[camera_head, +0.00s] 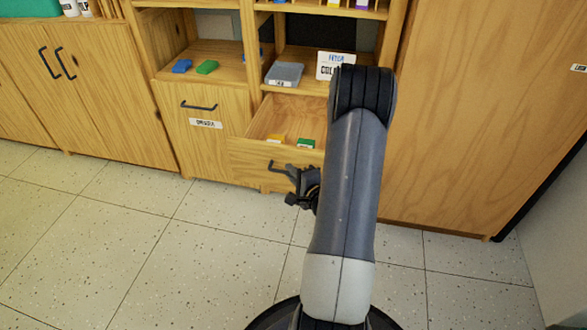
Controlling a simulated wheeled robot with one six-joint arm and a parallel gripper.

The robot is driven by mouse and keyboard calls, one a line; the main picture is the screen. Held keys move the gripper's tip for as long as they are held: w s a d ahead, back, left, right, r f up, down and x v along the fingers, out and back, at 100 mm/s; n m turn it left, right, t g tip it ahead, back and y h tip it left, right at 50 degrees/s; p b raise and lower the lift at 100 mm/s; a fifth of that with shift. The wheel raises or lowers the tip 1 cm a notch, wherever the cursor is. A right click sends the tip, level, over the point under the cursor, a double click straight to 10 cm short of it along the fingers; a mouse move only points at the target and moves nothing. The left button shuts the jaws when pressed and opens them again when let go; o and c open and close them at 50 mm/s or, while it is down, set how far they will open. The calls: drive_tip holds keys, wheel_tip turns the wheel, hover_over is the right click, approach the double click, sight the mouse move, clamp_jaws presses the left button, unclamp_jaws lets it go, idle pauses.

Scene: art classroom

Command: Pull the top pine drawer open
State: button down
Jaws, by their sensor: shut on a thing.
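The top pine drawer (243,155) stands pulled out from the shelf unit at the centre, and I can see into it from above. A yellow block (276,139) and a green block (306,143) lie inside. My gripper (290,172) is at the drawer's front, shut on its dark handle (274,166). My arm hides the right part of the drawer and part of the gripper.
A closed pine door with a dark handle and a label (206,124) is left of the drawer. Shelves above hold blue (181,66) and green (207,67) blocks, a grey box (285,74) and a sign (328,62). A tall pine cabinet (470,120) stands right. The tiled floor (150,240) in front is clear.

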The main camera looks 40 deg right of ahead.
drive_tip(key=shift+s+a, duration=0.15)
drive_tip(key=shift+s, duration=0.1)
drive_tip(key=c, duration=1.5)
unclamp_jaws()
drive_tip(key=s+r+p, duration=0.1)
drive_tip(key=s+p, duration=0.1)
drive_tip(key=s, duration=0.8)
drive_tip(key=shift+s+a+r, duration=0.25)
drive_tip(key=shift+s+a, duration=0.05)
drive_tip(key=shift+a, duration=0.1)
drive_tip(key=shift+w, duration=0.1)
drive_tip(key=w, duration=0.3)
drive_tip(key=w+f+b, duration=0.1)
drive_tip(key=w, duration=0.3)
drive_tip(key=w+b, duration=0.1)
drive_tip(key=w, duration=0.2)
drive_tip(key=shift+w+d+f, duration=0.25)
drive_tip(key=shift+w+d, duration=0.1)
drive_tip(key=shift+d, duration=0.15)
